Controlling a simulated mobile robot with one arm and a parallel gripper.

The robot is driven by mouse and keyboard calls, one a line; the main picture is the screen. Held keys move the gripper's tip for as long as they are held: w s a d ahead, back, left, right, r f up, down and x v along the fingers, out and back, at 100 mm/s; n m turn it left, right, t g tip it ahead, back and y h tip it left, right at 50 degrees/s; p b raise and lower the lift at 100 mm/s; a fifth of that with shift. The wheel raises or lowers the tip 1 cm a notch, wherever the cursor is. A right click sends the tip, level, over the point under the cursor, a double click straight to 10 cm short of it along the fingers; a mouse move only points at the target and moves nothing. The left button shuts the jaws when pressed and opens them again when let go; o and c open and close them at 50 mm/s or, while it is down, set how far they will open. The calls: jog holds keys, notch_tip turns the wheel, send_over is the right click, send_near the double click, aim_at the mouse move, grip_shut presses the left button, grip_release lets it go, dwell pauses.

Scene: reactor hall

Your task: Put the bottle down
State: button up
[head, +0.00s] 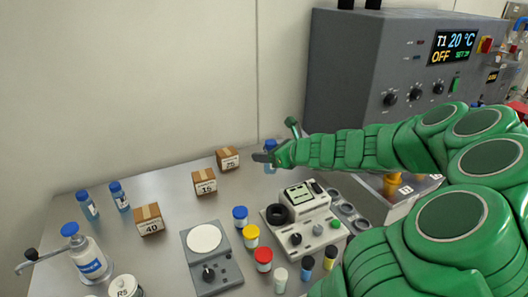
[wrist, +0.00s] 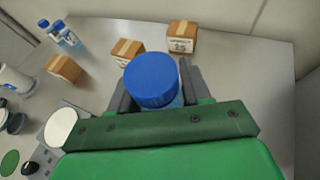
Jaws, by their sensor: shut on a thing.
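My gripper (head: 268,157) is at the end of my green arm, over the back part of the metal table (head: 100,190). It is shut on a bottle (head: 270,168) with a blue cap, just right of the box marked 25. In the wrist view the bottle's blue cap (wrist: 151,80) sits between the two dark fingers of my gripper (wrist: 155,88). Most of the bottle's body is hidden by the cap and the gripper. I cannot tell whether its base touches the table.
Boxes marked 25 (head: 228,158), 15 (head: 204,181) and 40 (head: 149,219) stand left of the gripper. Two blue-capped bottles (head: 120,196) stand at the left. A white-grey device (head: 300,217) and several coloured-cap jars are in front. Bare table lies right of box 25 in the wrist view (wrist: 240,80).

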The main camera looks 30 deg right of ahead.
jog(key=shift+s+a+r, duration=0.1)
jog(key=shift+s+r, duration=0.15)
jog(key=shift+s, duration=0.15)
jog(key=w+a+n+g+y, duration=0.1)
jog(key=a+n+g+y, duration=0.35)
jog(key=a, duration=1.25)
jog(key=w+a+n+g+y, duration=0.25)
jog(key=a+n+g, duration=0.3)
jog(key=a, duration=1.15)
jog(key=shift+t, duration=0.3)
jog(key=shift+w+a+f, duration=0.5)
jog(key=shift+w+f, duration=1.1)
jog(key=shift+w, duration=0.5)
jog(key=shift+w+a+f, duration=0.55)
jog(key=shift+w+f, duration=1.1)
jog(key=shift+w, duration=0.4)
jog(key=shift+w+a+f, duration=0.5)
jog(key=shift+w+f, duration=1.1)
jog(key=shift+w, duration=0.5)
jog(key=shift+w+f, duration=0.1)
jog(key=shift+f, duration=1.45)
jog(key=shift+f, duration=0.15)
jog(key=o, duration=1.1)
